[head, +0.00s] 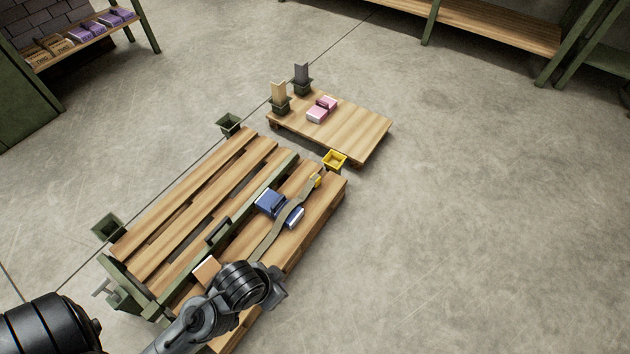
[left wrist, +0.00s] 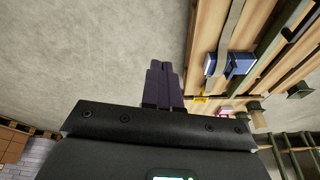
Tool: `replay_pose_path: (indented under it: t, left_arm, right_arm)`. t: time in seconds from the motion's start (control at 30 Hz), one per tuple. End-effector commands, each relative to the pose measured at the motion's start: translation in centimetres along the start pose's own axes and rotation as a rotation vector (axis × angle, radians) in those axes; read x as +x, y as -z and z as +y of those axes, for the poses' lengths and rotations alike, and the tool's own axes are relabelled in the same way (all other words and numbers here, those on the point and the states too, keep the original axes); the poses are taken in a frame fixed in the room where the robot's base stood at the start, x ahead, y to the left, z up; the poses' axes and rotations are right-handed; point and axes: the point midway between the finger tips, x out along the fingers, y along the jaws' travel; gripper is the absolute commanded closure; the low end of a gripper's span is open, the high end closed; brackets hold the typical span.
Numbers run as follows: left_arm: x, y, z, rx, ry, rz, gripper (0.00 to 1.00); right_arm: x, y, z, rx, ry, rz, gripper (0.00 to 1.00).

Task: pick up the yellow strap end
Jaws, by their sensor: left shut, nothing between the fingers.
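My left gripper (head: 279,286) is by the pallet's near right side, well short of the yellow end. Its fingers (left wrist: 163,68) are shut and empty. My right gripper is not in view.
A yellow bin (head: 335,159) stands just beyond the yellow end. A low wooden platform (head: 360,128) with pink boxes (head: 321,109) is behind. The floor to the right is clear.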

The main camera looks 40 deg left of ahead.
Motion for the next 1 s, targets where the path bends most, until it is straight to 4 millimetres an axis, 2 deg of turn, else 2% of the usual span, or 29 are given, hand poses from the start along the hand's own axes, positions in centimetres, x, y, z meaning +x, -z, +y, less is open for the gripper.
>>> replay_pose_path:
  t: [0.37, 0.8, 0.83, 1.0]
  left_arm:
    - [0.00, 0.00, 0.00, 0.000, 0.000, 0.000, 1.00]
    - [-0.01, 0.00, 0.00, 0.000, 0.000, 0.000, 0.33]
    - [-0.01, 0.00, 0.00, 0.000, 0.000, 0.000, 0.30]
    - [-0.01, 0.00, 0.00, 0.000, 0.000, 0.000, 0.30]
  right_arm:
    - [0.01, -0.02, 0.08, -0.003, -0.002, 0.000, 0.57]
    - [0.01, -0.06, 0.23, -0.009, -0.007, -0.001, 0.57]
    - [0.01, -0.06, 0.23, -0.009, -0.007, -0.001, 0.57]
    - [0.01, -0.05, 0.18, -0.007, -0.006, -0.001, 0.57]
